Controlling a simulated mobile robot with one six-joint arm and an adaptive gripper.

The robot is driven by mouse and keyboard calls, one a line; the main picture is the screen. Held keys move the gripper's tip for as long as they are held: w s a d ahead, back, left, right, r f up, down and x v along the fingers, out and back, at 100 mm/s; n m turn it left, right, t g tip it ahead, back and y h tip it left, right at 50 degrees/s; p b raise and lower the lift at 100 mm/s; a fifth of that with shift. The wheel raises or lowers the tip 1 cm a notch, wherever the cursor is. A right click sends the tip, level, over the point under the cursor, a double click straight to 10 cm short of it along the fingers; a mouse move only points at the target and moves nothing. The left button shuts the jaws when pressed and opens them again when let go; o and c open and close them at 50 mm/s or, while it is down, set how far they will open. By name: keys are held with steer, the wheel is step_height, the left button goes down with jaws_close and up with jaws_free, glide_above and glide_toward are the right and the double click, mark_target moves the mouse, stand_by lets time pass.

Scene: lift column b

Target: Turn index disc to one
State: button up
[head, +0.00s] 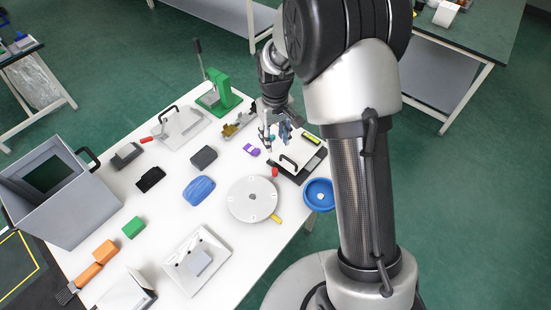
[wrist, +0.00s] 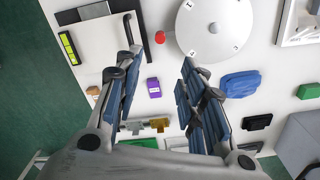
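The index disc (head: 254,200) is a round light-grey plate with a small centre knob, lying on the white table. A red knob (head: 274,172) is at its far edge and a yellow piece (head: 277,218) at its near-right edge. In the wrist view the disc (wrist: 215,30) is at the top, partly cut off, with small marks around its rim that are hard to read. The red knob (wrist: 160,38) is just left of it. My gripper (head: 275,143) is above the table beyond the disc. In the wrist view my gripper (wrist: 160,58) is open and empty, apart from the disc.
A purple block (wrist: 154,88) lies below the open fingers. A panel with a black handle (head: 297,160) and a blue round dish (head: 319,194) are right of the disc. A blue oval piece (head: 199,190) is left of it. A green press (head: 218,95) stands at the back.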

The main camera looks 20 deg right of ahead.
mark_target(275, 171)
step_height(275, 171, down, 17)
steer(key=b, duration=0.4)
steer(key=shift+c, duration=0.3)
jaws_close()
stand_by(0.4)
